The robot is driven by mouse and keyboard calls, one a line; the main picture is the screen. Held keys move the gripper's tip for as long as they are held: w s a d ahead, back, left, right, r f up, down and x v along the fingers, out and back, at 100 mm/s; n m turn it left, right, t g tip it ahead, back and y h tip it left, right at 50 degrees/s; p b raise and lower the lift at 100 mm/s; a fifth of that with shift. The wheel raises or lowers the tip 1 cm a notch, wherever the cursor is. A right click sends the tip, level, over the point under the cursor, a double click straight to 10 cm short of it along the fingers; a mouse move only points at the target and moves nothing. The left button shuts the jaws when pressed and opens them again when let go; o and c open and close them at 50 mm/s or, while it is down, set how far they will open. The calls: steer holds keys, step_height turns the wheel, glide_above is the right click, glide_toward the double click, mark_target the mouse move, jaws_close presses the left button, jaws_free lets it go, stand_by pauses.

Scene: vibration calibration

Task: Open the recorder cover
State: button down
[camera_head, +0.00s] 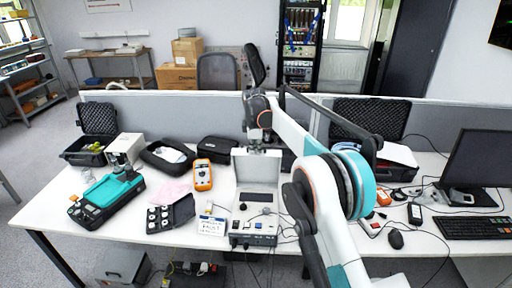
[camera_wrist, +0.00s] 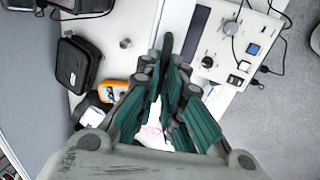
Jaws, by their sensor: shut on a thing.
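The recorder (camera_head: 254,222) is a pale box with a control panel near the table's front edge. Its cover (camera_head: 256,168) stands raised, roughly upright, at the back of the box. My gripper (camera_head: 258,149) is at the top edge of the cover, coming from above and behind. In the wrist view, the recorder panel (camera_wrist: 234,45) with knobs and a dark display shows at the upper right. My gripper's fingers (camera_wrist: 166,62) close around the pale cover edge, which they partly hide.
An orange multimeter (camera_head: 203,175) and a fault sign (camera_head: 212,226) stand left of the recorder. A case of round parts (camera_head: 170,214) and a teal device (camera_head: 107,190) lie farther left. A mouse (camera_head: 396,240) and keyboard (camera_head: 473,228) are at right. A grey partition (camera_head: 185,112) runs behind.

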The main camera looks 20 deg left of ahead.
steer(key=shift+w, duration=0.1)
steer(key=c, duration=1.7)
jaws_free()
steer(key=v, duration=1.2)
steer(key=shift+w+d+r, duration=0.1)
